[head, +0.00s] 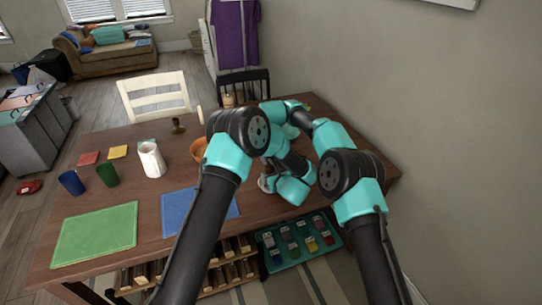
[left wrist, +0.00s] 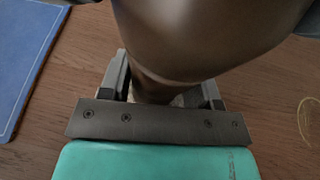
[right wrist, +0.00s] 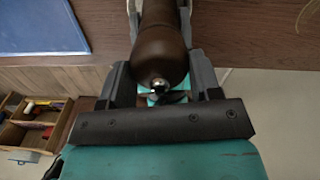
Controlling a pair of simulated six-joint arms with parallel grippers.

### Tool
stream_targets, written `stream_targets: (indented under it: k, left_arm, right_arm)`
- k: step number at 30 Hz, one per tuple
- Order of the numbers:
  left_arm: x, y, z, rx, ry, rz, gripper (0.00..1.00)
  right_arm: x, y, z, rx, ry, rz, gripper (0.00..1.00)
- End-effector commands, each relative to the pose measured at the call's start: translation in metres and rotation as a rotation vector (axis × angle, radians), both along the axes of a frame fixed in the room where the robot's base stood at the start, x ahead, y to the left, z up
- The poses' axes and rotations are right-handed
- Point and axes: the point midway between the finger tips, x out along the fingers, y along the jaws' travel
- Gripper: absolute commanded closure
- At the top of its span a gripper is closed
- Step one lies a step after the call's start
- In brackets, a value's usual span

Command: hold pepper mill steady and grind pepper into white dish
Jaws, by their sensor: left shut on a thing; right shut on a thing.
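The dark brown pepper mill (left wrist: 205,35) fills the top of the left wrist view, blurred and close. My left gripper (left wrist: 163,85) is shut around its lower part, low above the wooden table. In the right wrist view the rounded brown top of the mill (right wrist: 160,50) shows with its silver knob. My right gripper (right wrist: 160,35) is shut on that top, one finger on each side. In the head view my left gripper (head: 268,183) is low at the table's near side, and my arms hide the mill. I cannot clearly make out the white dish.
The wooden table (head: 140,192) holds a green mat (head: 95,235), a blue mat (head: 185,212), a white pitcher (head: 152,160), blue (head: 71,183) and green cups (head: 107,174), and an orange bowl (head: 199,149). A wall (head: 430,90) stands at the right. A teal tray (head: 290,262) sits below the front edge.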

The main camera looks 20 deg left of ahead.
Motion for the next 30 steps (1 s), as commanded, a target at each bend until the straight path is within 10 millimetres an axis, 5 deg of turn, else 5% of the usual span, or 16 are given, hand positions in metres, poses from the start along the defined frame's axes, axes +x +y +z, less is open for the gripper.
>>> stream_targets:
  k: [5,17,30]
  left_arm:
    - [0.0001,0.0000,0.0001,0.000,0.000,0.000,0.77]
    - [0.0001,0.0000,0.0001,0.000,0.000,0.000,0.77]
    - [0.0000,-0.0001,0.0000,0.000,0.000,0.000,0.77]
  right_arm:
    - [-0.0001,0.0001,0.0003,0.000,0.000,0.000,0.66]
    - [-0.0001,0.0003,0.0004,0.000,0.000,-0.058,0.66]
    - [-0.0003,0.0010,0.0005,0.000,0.000,-0.356,0.66]
